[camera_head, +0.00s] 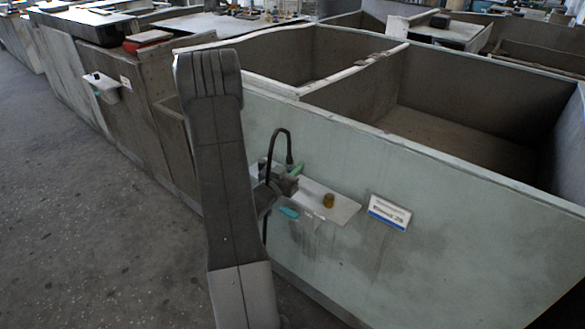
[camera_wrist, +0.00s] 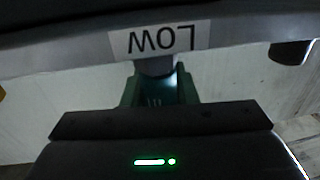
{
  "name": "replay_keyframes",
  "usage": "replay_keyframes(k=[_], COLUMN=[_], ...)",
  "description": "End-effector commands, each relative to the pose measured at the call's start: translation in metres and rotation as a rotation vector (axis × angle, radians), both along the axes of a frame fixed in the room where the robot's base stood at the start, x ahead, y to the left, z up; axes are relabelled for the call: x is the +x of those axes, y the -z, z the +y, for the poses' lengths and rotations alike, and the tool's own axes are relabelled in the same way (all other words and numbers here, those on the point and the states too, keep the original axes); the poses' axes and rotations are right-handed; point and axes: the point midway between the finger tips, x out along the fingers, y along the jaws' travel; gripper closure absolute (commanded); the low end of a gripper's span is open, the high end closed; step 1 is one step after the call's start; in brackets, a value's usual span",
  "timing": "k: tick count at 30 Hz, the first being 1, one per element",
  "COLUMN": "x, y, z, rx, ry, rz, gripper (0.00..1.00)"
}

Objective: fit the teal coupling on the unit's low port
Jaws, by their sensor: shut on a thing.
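In the wrist view my gripper (camera_wrist: 158,86) points at the underside of a grey bar that carries an upside-down LOW label (camera_wrist: 160,39). The teal coupling (camera_wrist: 158,95) is between the jaws, which are shut on it. Its far end meets or lies just under the grey low port (camera_wrist: 155,66) below the label. I cannot tell whether it is seated on the port or only lined up with it. In the head view my gripper (camera_head: 284,184) is at the small white shelf on the unit's side, partly hidden by my arm.
A blue and white sign (camera_head: 389,212) is fixed to the right on the pale green wall. A dark stub (camera_wrist: 290,52) sticks out right of the label in the wrist view. The floor at left (camera_head: 70,220) is clear.

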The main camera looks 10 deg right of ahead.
Motion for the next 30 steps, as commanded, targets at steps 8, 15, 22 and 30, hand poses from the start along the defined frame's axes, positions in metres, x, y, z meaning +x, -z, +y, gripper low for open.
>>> replay_keyframes(k=[8, 15, 22, 30], x=[0.000, -0.001, -0.022, -0.066], y=[0.001, 0.001, 0.002, 0.002], z=[0.000, 0.001, 0.024, 0.067], rx=[0.000, 0.001, 0.000, -0.001], ry=[0.000, 0.000, -0.005, -0.006], rz=[0.000, 0.001, 0.001, 0.001], gripper=[0.48, 0.48, 0.48, 0.48])
